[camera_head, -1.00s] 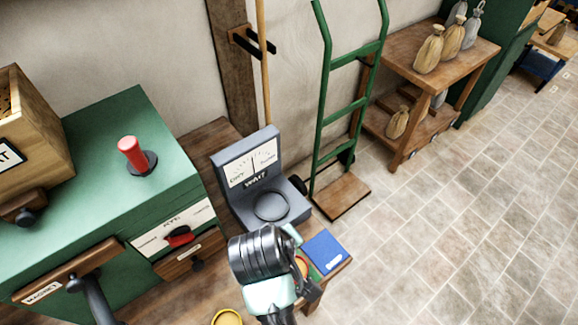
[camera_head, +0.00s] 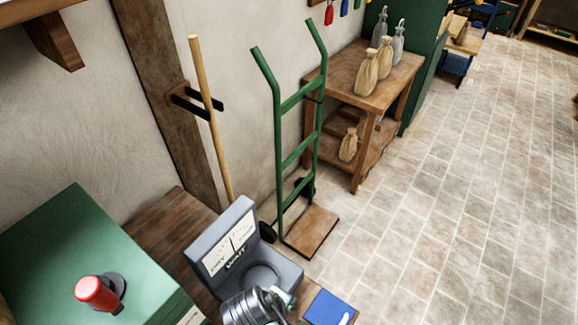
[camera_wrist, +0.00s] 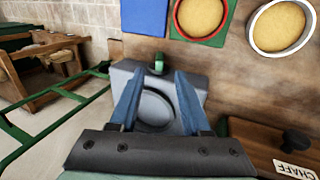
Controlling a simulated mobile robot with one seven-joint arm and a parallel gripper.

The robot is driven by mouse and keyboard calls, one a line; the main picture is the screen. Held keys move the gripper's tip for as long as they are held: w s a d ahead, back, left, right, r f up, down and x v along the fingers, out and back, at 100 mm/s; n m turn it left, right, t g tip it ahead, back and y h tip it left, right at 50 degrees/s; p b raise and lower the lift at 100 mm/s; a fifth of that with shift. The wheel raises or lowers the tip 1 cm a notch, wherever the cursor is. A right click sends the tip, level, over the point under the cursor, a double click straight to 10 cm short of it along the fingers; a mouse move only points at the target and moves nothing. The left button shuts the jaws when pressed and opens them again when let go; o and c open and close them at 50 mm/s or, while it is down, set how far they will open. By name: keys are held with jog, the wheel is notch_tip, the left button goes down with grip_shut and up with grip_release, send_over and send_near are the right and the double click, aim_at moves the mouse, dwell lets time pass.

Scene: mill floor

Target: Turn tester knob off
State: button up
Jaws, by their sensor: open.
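The tester (camera_head: 222,252) is a grey unit with an upright dial face and a round recess in its base. It stands on the wooden bench in the head view, and its base also shows below my fingers in the wrist view (camera_wrist: 200,88). A small green part (camera_wrist: 157,66), possibly the knob, shows at the edge of the tester's base near my fingertips. I cannot tell its setting. My gripper (camera_wrist: 168,78) is open, with its two blue-grey fingers apart over the tester's base. No object shows between them. In the head view my wrist hides the tester's lower front.
A blue book-like item (camera_head: 328,309) lies beside the tester. A green cabinet (camera_head: 70,250) with a red-handled lever (camera_head: 97,293) stands at left. A green hand truck (camera_head: 282,150) leans at the wall. Dishes of grain (camera_wrist: 284,28) sit on the bench. The right floor is clear.

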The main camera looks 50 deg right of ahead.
aim_at(290, 308)
jog(key=x, duration=0.7)
jog(key=shift+w+d+f, duration=0.1)
jog(key=shift+d+f, duration=0.05)
jog(key=shift+f, duration=0.2)
grip_shut()
